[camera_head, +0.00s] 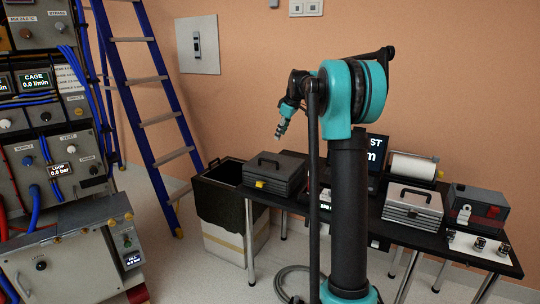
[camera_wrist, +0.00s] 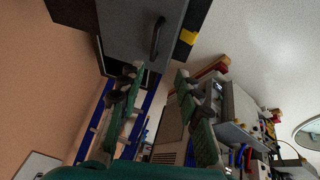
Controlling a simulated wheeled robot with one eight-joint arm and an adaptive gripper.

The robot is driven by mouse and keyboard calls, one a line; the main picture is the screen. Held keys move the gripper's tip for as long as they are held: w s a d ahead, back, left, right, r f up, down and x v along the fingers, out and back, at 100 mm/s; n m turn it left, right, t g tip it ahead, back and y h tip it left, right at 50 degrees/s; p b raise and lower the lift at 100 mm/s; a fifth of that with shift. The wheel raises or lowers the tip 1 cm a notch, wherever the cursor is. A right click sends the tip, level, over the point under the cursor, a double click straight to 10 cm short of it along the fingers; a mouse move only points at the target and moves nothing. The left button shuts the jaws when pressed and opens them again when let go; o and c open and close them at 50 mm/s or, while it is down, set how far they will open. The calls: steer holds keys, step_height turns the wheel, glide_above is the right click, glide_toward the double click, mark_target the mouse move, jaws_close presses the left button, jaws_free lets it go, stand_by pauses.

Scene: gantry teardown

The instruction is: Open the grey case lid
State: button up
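The grey case (camera_head: 274,177) sits at the left end of the black table with its lid down. It has a black handle on top and a yellow latch (camera_head: 261,184) on its front. In the wrist view the lid (camera_wrist: 130,25), its handle (camera_wrist: 157,37) and the yellow latch (camera_wrist: 188,37) show beyond the fingertips. My gripper (camera_head: 281,133) hangs above the case, apart from it. In the wrist view my gripper (camera_wrist: 160,70) has its two green fingers spread, with nothing between them.
A silver ribbed case (camera_head: 412,206) and a dark box with a red part (camera_head: 477,206) stand further right on the table. A black-lined bin (camera_head: 222,188) stands left of the table. A blue ladder (camera_head: 148,100) leans at the wall, beside an equipment rack (camera_head: 45,110).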

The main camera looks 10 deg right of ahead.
steer(key=x, duration=1.1)
steer(key=w+x, duration=0.1)
steer(key=x, duration=0.5)
steer(key=shift+w, duration=0.2)
steer(key=shift+c, duration=0.4)
jaws_close()
